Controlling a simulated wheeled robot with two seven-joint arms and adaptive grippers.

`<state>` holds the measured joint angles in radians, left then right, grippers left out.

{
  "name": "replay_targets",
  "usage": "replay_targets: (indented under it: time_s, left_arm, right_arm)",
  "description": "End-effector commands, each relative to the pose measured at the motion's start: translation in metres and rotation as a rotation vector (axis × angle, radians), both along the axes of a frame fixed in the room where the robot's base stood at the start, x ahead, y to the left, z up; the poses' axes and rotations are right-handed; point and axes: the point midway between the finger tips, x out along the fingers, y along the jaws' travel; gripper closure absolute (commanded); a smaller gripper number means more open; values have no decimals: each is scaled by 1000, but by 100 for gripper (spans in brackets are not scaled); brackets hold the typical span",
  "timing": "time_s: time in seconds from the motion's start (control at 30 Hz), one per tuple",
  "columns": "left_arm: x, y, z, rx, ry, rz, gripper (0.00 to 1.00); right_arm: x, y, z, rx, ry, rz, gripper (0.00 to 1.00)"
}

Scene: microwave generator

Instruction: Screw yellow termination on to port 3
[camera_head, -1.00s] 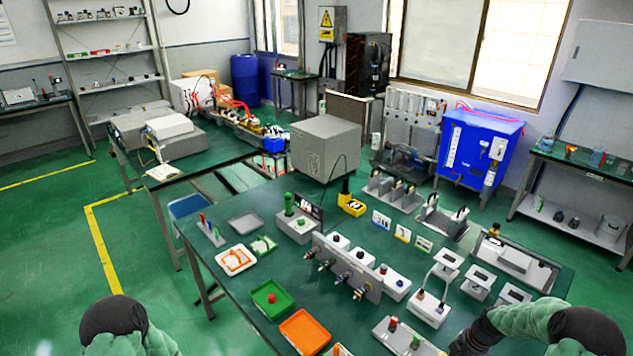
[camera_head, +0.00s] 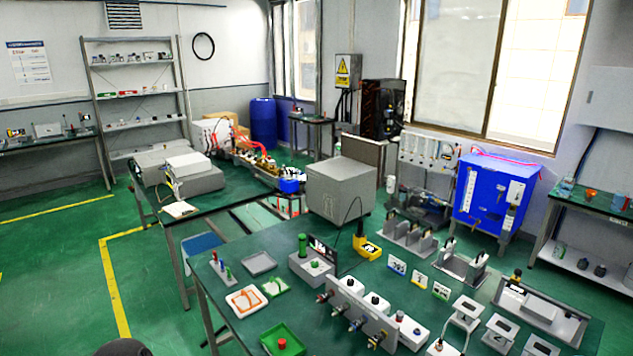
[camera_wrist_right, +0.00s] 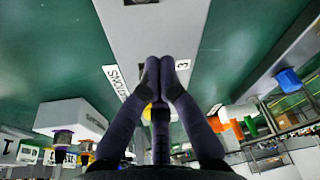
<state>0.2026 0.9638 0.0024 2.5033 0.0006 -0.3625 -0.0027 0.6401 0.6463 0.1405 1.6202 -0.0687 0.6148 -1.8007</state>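My right gripper (camera_wrist_right: 160,68) shows in the right wrist view with its dark fingers drawn together over a grey plate (camera_wrist_right: 130,35). A yellow piece (camera_wrist_right: 148,109), seemingly the yellow termination, shows between the fingers, which cover most of it. A white label with a 3 (camera_wrist_right: 183,65) lies right beside the fingertips, and a lettered label (camera_wrist_right: 116,80) is on the other side. In the head view, a grey panel (camera_head: 352,307) with several connectors stands on the table; I cannot read its port numbers. Neither gripper shows in the head view.
A green tray (camera_head: 270,345), an orange-and-white tray (camera_head: 244,300) and a grey tray (camera_head: 259,263) lie left of the panel. A yellow meter (camera_head: 368,248) and grey stands (camera_head: 410,238) are behind it. A large grey box (camera_head: 338,190) stands at the back.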

Motion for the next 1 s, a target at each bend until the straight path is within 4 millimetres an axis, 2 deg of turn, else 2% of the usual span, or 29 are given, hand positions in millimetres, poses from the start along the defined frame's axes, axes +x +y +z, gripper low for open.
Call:
replay_targets:
  time_s: [0.03,0.1,0.57,1.0]
  left_arm:
    - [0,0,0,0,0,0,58]
    - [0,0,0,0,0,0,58]
    - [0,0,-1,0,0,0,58]
    - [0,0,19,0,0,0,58]
  right_arm:
    - [11,-5,6,-15,-27,-8,100]
    - [12,-6,6,-17,-29,-9,100]
    - [4,-10,12,-18,-28,-9,100]
    - [0,-9,53,-14,-22,-7,100]
